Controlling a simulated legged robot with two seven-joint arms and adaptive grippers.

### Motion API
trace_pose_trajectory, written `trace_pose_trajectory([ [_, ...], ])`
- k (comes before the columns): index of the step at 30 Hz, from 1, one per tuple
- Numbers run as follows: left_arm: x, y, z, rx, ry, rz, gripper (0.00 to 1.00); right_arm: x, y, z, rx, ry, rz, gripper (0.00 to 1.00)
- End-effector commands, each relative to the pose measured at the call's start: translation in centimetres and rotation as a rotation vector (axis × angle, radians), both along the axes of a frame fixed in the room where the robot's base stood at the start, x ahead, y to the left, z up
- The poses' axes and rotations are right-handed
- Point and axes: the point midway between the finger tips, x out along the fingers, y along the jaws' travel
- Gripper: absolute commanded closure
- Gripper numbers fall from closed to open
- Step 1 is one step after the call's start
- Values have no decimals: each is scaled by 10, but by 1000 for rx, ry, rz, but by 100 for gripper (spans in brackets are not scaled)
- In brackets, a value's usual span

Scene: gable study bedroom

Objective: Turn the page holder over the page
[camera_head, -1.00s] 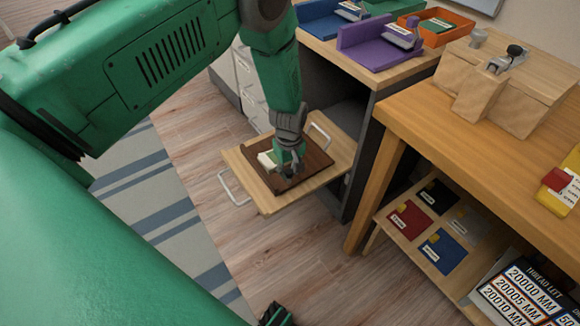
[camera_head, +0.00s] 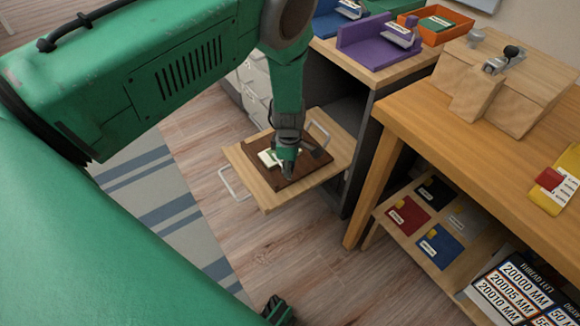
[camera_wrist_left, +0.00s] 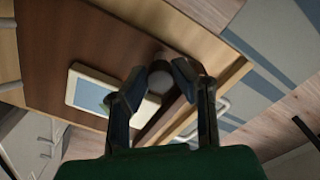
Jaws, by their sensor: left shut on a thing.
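The page (camera_head: 268,158) is a small white card with a coloured patch on a dark brown board (camera_head: 316,160); the board rests on a light wooden tray. The page also shows in the left wrist view (camera_wrist_left: 90,94), left of my fingers. My left gripper (camera_head: 287,172) points down at the board, beside the page. In the left wrist view its fingertips (camera_wrist_left: 160,88) are closed around a round grey knob (camera_wrist_left: 160,76), which seems to belong to the page holder. The rest of the holder is hard to make out behind the fingers.
The wooden tray (camera_head: 270,200) has metal side handles and sits low beside a dark cabinet (camera_head: 361,130). A wooden desk (camera_head: 440,125) stands at right, with coloured folders on a lower shelf (camera_head: 460,258). Floor in front of the tray is open.

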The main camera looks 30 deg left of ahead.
Motion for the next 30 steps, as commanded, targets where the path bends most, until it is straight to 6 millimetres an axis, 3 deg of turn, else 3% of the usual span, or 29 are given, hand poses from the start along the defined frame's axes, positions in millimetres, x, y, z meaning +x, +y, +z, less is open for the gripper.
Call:
trace_pose_trajectory([
  [21,-2,3,-2,5,4,73,100,0,0,0,0,0,0,60],
  [22,-2,3,-2,5,4,73,67,0,0,0,0,0,0,60],
  [23,-2,3,-2,4,3,73,57,0,0,0,0,0,0,60],
  [30,-1,1,0,3,1,70,57,0,0,0,0,0,0,60],
])
